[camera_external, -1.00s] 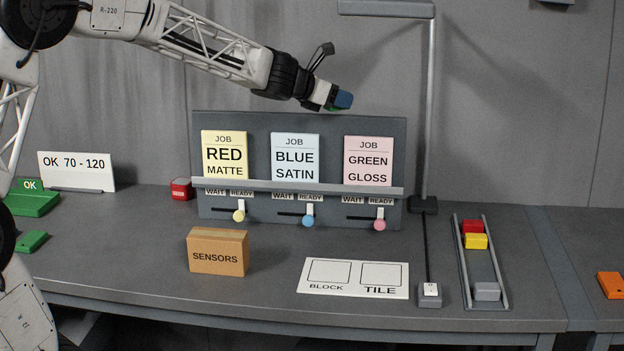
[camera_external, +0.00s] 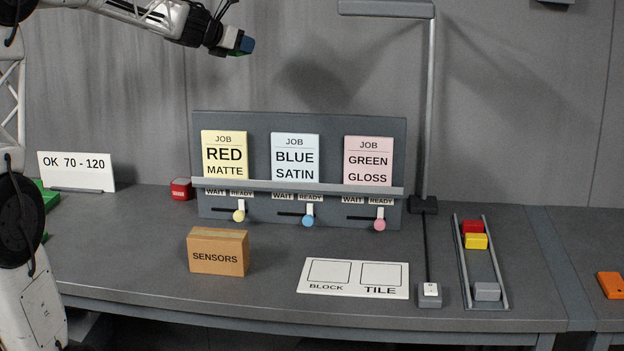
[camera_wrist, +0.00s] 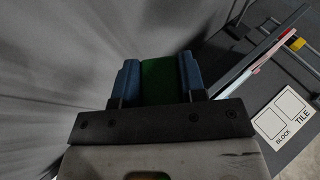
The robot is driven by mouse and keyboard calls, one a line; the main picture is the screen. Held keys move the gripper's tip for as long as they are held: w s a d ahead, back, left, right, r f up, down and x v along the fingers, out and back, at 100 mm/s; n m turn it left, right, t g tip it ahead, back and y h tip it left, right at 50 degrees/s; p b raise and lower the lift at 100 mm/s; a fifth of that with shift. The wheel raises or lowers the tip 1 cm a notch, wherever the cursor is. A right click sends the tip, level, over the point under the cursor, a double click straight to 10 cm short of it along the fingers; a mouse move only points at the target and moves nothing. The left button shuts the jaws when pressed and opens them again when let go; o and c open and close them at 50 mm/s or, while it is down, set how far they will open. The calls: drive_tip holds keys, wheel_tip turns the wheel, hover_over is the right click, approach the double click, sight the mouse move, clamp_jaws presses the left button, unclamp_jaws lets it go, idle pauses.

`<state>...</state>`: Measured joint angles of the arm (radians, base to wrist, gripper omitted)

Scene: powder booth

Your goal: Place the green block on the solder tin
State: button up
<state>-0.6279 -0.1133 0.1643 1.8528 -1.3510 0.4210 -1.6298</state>
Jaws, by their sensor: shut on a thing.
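My gripper (camera_external: 246,45) is high at the upper left, in the air above and left of the job board. It also shows in the wrist view (camera_wrist: 159,76), its two blue fingers shut on the green block (camera_wrist: 158,84). Only a sliver of the block (camera_external: 234,53) shows in the external view. I cannot surely identify the solder tin. A small red container with a pale label (camera_external: 181,189) stands on the bench left of the board; its label is too small to read.
The job board (camera_external: 300,125) with three cards stands at the back. A SENSORS carton (camera_external: 218,252), a BLOCK/TILE card (camera_external: 353,290) and a railed rack (camera_external: 500,270) with red, yellow and grey blocks are on the bench. A lamp post (camera_external: 430,110) rises right of the board.

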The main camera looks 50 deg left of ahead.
drive_tip(key=s+a+n+y, duration=0.1)
drive_tip(key=s+a, duration=0.2)
drive_tip(key=a, duration=0.2)
drive_tip(key=n+y, duration=0.2)
hover_over(183, 181)
wheel_tip(183, 181, down, 31)
drive_tip(key=shift+r+g, duration=0.2)
drive_tip(key=shift+g, duration=0.2)
drive_tip(key=shift+a+f, duration=0.1)
drive_tip(key=shift+f, duration=1.9)
drive_tip(key=shift+f+m, duration=0.15)
drive_tip(key=shift+m, duration=0.15)
drive_tip(key=shift+f, duration=1.85)
